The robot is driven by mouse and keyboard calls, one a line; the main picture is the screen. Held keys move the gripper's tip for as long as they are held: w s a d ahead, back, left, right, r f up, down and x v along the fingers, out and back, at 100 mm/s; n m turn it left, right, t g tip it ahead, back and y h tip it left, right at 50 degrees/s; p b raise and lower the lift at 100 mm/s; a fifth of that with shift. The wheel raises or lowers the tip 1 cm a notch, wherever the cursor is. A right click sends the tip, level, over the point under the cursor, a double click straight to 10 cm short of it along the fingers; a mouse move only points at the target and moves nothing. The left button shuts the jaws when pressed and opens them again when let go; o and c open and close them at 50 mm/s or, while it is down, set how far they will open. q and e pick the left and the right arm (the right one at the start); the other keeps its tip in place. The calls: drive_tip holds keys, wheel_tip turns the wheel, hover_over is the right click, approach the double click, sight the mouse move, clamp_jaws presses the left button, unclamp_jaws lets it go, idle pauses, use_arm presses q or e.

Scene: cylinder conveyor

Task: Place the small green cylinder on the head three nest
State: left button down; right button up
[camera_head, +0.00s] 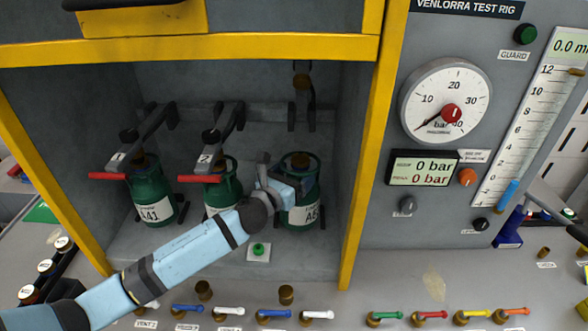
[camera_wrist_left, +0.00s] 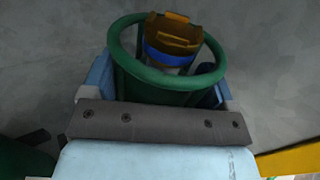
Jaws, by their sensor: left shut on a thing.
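The small green cylinder (camera_head: 299,214), with a white label and a brass valve, stands at the right inside the yellow-framed bay. It also shows in the left wrist view (camera_wrist_left: 166,79), its green collar ring around the brass valve. My left gripper (camera_head: 285,187) is shut on its upper part, with a finger on either side in the wrist view. Head three (camera_head: 302,85) hangs above it at the back wall, its lever raised. The nest under the cylinder is hidden, so I cannot tell whether the cylinder rests on it.
Two other green cylinders, one labelled A41 (camera_head: 151,196) and one partly behind my arm (camera_head: 222,186), stand under heads 1 and 2 with red handles. A green button (camera_head: 258,250) sits in front. The yellow frame (camera_head: 367,150) bounds the bay at right.

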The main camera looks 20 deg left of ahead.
use_arm(q)
drive_tip(key=shift+f, duration=0.5)
unclamp_jaws()
drive_tip(key=shift+f, duration=0.25)
drive_tip(key=shift+s, duration=0.1)
drive_tip(key=v, duration=1.1)
drive_tip(key=shift+s+a+b, duration=0.15)
drive_tip(key=shift+s+b, duration=0.25)
drive_tip(key=shift+r, duration=0.15)
